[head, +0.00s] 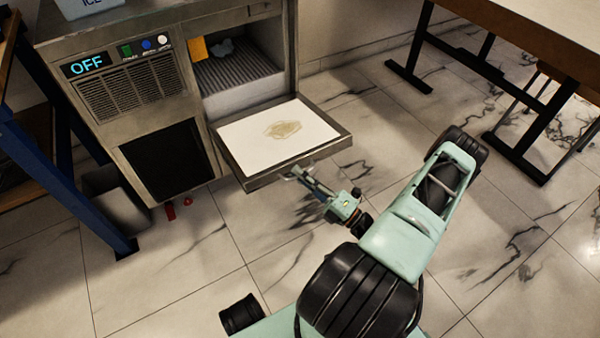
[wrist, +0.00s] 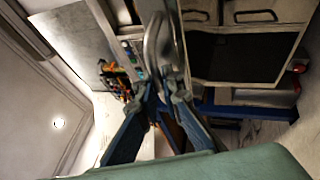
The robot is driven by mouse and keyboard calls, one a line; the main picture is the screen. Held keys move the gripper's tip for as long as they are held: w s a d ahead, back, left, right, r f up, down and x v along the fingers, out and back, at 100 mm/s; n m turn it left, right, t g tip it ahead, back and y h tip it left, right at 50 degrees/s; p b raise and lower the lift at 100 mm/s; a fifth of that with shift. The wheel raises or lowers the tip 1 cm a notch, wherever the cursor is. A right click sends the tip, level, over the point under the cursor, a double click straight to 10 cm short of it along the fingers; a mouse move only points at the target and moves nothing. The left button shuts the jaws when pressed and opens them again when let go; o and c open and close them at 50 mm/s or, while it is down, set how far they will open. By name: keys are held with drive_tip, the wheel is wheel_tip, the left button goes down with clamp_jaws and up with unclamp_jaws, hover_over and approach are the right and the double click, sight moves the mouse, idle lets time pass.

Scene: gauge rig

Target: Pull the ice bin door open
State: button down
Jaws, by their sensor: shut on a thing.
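The ice bin door (head: 265,134) is hinged down at the front of the ice machine and lies about level, its pale inner face with a tan stain turned up. The bin opening (head: 235,72) above it is uncovered. My gripper (head: 301,176) is at the door's outer edge, shut on the door handle. In the wrist view the handle (wrist: 152,42) is a curved grey bar, and my gripper's fingers (wrist: 163,92) close around its near end. The exact contact is small and partly hidden by the fingers.
The ice machine's panel display (head: 86,66) reads OFF. A grey waste bin (head: 115,200) and a blue-legged bench (head: 62,185) stand at the left. Small red objects (head: 172,211) lie on the floor. A table (head: 530,35) stands at the right. Marble floor around the door is clear.

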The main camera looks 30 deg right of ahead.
drive_tip(key=c, duration=2.3)
unclamp_jaws()
drive_tip(key=shift+w, duration=0.1)
drive_tip(key=shift+c, duration=0.2)
drive_tip(key=v, duration=0.7)
drive_tip(key=shift+s, duration=0.25)
drive_tip(key=shift+d+f, duration=0.15)
